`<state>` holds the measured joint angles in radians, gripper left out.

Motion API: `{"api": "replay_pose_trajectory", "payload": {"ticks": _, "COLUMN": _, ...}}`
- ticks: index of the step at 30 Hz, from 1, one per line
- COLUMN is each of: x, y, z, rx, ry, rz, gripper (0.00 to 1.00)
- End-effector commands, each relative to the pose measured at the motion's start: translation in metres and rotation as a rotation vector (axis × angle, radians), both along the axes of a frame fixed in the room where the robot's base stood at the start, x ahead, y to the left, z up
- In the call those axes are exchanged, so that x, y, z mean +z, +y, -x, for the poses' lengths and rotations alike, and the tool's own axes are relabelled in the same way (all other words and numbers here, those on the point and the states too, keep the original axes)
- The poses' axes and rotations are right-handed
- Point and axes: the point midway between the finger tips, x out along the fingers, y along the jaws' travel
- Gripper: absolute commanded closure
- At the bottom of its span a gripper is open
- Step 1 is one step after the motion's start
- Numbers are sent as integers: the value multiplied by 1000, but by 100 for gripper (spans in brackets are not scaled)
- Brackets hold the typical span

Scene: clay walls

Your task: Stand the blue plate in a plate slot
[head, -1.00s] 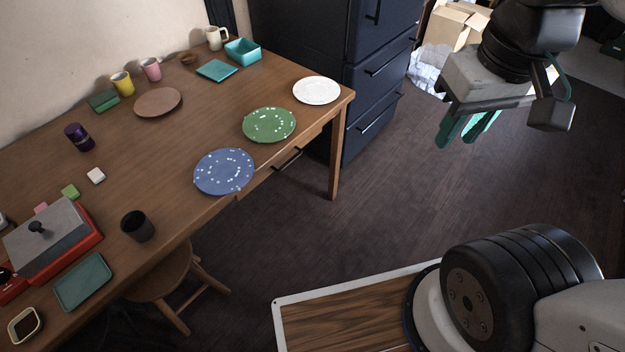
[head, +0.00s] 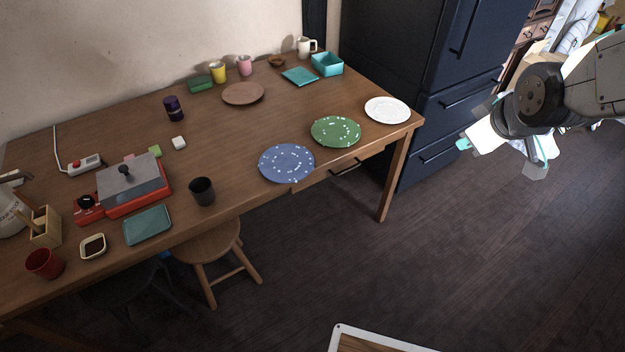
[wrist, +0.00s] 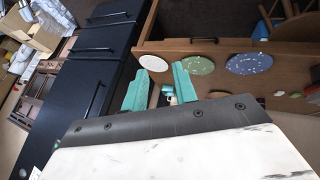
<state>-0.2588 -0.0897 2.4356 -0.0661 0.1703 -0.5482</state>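The blue plate (head: 286,163), speckled with white, lies flat near the front edge of the wooden table (head: 225,135) in the head view. It also shows in the wrist view (wrist: 249,64), beyond the fingers and to their right. My gripper (wrist: 160,88) has two teal fingers spread apart with nothing held between them. It is off to the right of the table in the head view, well away from the plate. I cannot make out a plate slot in either view.
A green speckled plate (head: 336,131) and a white plate (head: 387,110) lie right of the blue one. A dark cup (head: 202,191) stands to its left. A dark fridge (head: 420,75) stands behind the table's right end. A stool (head: 207,243) is at the front; the floor to the right is clear.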

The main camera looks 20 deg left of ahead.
Motion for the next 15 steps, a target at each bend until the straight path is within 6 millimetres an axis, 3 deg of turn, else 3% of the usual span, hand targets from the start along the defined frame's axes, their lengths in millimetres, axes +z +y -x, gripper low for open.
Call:
{"api": "replay_pose_trajectory", "payload": {"ticks": 1, "x": -19, "y": 21, "z": -17, "rx": 81, "ry": -42, "rz": 20, "gripper": 72}}
{"api": "replay_pose_trajectory", "payload": {"ticks": 3, "x": -38, "y": 48, "z": -38, "rx": 185, "ry": -126, "rz": 45, "gripper": 72}}
{"api": "replay_pose_trajectory", "payload": {"ticks": 7, "x": -78, "y": 101, "z": -65, "rx": 376, "ry": -288, "rz": 92, "gripper": 72}}
{"api": "replay_pose_trajectory", "payload": {"ticks": 11, "x": -119, "y": 155, "z": -74, "rx": 554, "ry": -460, "rz": 137, "gripper": 72}}
{"api": "replay_pose_trajectory", "payload": {"ticks": 15, "x": -166, "y": 207, "z": -66, "rx": 720, "ry": -654, "rz": 182, "gripper": 72}}
